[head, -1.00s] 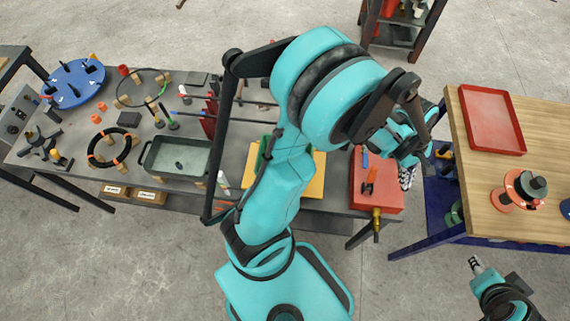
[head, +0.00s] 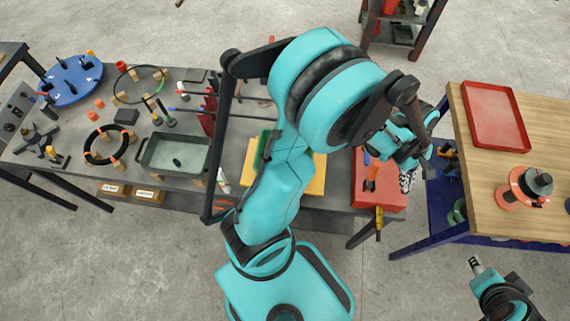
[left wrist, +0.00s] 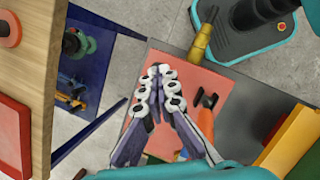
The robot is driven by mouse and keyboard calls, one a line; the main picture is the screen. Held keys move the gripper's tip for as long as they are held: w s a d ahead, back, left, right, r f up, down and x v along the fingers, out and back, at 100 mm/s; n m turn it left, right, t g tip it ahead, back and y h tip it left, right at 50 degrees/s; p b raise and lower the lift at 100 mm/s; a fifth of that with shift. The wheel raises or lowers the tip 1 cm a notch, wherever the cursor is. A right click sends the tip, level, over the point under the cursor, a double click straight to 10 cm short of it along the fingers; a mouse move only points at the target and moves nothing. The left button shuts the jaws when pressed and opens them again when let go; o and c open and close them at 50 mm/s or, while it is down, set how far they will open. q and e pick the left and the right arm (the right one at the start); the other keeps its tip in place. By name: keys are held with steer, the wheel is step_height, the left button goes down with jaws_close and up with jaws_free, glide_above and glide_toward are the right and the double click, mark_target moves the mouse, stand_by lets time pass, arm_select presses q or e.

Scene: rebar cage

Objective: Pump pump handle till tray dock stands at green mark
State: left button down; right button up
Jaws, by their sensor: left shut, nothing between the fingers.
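My left gripper (head: 408,181) hangs over the right end of the grey bench, above a flat red block (head: 393,198). In the left wrist view its fingers (left wrist: 157,74) meet, shut and empty, over the red surface. An orange piece with a black end (head: 371,175) lies on the block beside the gripper, apart from it. A yellow brass-like cylinder (head: 379,222) sticks out past the block's front edge. I cannot tell which part is the pump handle. The tray dock and green mark cannot be made out. A small part of my right arm (head: 490,285) shows at lower right; its jaw state is unclear.
A yellow plate (head: 316,182) with a green piece is partly behind my left arm. A dark tray (head: 150,153), black ring and blue disc (head: 70,82) stand further left. A wooden table (head: 490,175) with a red tray (head: 494,115) stands right, across a gap.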

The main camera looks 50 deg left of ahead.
arm_select(q)
steer(key=shift+s+d+f+b, duration=0.1)
steer(key=shift+d+f+b, duration=0.05)
steer(key=shift+f+b, duration=0.55)
steer(key=shift+f, duration=0.1)
steer(key=shift+s+d+f+b, duration=0.1)
steer(key=shift+f+b, duration=0.5)
steer(key=shift+b, duration=0.05)
steer(key=shift+f+b, duration=0.45)
steer(key=r+p, duration=0.2)
steer(key=r, duration=0.1)
steer(key=w+a+r+p, duration=0.1)
steer(key=r+p, duration=0.1)
steer(key=r, duration=0.1)
steer(key=w+a+r+p, duration=0.1)
steer(key=r+p, duration=0.1)
steer(key=r, duration=0.1)
steer(key=shift+a, duration=0.1)
steer(key=shift+f, duration=0.1)
stand_by(0.9)
